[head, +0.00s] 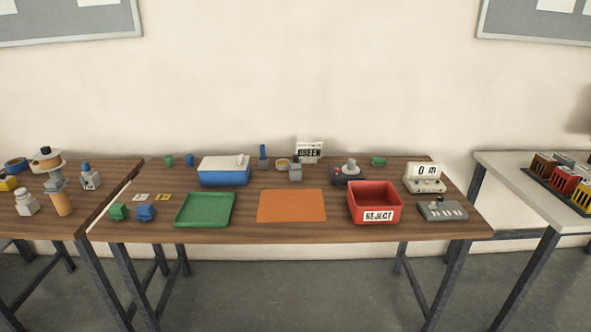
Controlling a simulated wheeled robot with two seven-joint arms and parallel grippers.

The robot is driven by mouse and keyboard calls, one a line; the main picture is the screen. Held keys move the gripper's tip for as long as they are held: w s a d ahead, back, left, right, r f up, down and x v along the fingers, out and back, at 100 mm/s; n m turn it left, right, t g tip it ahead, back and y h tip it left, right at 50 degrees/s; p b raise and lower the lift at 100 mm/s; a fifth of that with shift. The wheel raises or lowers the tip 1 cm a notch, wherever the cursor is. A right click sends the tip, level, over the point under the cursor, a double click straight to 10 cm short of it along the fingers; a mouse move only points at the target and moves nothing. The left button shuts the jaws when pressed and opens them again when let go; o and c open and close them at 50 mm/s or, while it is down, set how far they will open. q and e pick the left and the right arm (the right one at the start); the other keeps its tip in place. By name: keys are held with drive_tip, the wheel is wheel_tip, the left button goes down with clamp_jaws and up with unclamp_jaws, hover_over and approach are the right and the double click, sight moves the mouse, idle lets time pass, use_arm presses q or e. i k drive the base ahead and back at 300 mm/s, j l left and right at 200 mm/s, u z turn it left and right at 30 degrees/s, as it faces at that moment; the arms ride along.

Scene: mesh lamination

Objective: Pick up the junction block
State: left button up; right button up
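I cannot tell for sure which item is the junction block. Small candidates on the middle wooden table are a green block (118,211) and a blue block (145,213) at its front left. Another green block (378,161) lies at the back right, and a grey block (295,173) with a dark top stands at the back middle. They are too small to make out in detail. Neither of my grippers is in view, and nothing is seen held.
The middle table (260,236) holds a green tray (204,224), an orange mat (291,206), a red REJECT bin (374,204), a blue box (223,178), a counter (424,178) and a grey keyed device (442,211). Side tables stand left (75,226) and right (510,174).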

sight(296, 172)
drive_tip(key=i+l+z, duration=0.15)
drive_tip(key=i+l, duration=0.15)
drive_tip(key=i, duration=0.25)
drive_tip(key=i+l+z, duration=0.15)
drive_tip(key=i, duration=0.45)
drive_tip(key=i+l+z, duration=0.15)
drive_tip(key=i, duration=0.45)
